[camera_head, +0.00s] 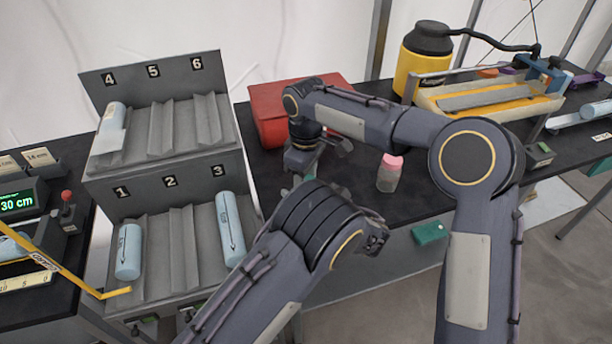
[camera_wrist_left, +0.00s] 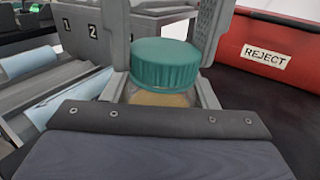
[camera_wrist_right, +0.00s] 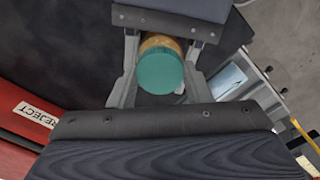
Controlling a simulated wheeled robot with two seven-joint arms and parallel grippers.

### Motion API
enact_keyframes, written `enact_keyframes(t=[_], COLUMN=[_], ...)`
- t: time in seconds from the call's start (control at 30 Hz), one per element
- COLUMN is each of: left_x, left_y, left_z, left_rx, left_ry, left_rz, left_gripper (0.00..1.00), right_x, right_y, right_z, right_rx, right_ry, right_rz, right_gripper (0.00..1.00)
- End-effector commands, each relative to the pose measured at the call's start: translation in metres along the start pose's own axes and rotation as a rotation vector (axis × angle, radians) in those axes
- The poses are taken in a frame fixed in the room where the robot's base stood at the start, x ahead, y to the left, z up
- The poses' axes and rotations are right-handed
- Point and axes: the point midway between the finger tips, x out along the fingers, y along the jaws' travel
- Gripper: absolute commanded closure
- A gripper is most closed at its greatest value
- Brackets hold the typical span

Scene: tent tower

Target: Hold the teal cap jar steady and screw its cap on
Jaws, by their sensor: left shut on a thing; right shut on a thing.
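The jar has a clear body with amber contents (camera_wrist_left: 160,99) and a ridged teal cap (camera_wrist_left: 165,65). The cap sits on the jar's mouth; I cannot tell how tight it is. My left gripper (camera_wrist_left: 162,92) is shut around the jar's body. My right gripper (camera_wrist_right: 159,76) is shut on the teal cap, which also shows in the right wrist view (camera_wrist_right: 160,72), with the amber body beyond it. In the head view my arms hide most of the jar.
A red reject bin (camera_head: 268,112) stands just behind my grippers. A pink-capped jar (camera_head: 389,176) stands to the right on the dark table. A numbered grey rack (camera_head: 160,170) with blue cylinders is at left. A yellow container (camera_head: 425,62) stands at the back right.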

Motion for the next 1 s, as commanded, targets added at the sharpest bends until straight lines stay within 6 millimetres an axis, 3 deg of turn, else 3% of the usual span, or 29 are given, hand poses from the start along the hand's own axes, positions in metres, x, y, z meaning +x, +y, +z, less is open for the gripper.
enact_keyframes(t=[0.17,0.2,0.37,0.73,1.0], left_x=[0.000,0.000,0.000,0.000,0.000], left_y=[0.000,0.000,0.000,0.000,0.000], left_z=[0.000,0.000,0.000,0.000,0.000], left_rx=[0.000,0.000,0.000,0.000,0.000], left_ry=[0.000,0.000,0.000,0.000,0.000], left_rz=[0.000,0.000,0.000,0.000,0.000], left_gripper=[1.00,1.00,1.00,1.00,1.00], right_x=[0.000,0.000,0.000,-0.007,-0.059], right_y=[0.000,0.000,0.000,0.000,0.000], right_z=[0.000,0.000,0.000,0.000,-0.001], right_rx=[0.006,0.006,0.006,0.006,0.007], right_ry=[0.000,0.000,0.000,0.001,0.005], right_rz=[0.000,0.000,0.000,0.001,0.003], right_gripper=[0.83,0.51,0.30,0.30,0.30])
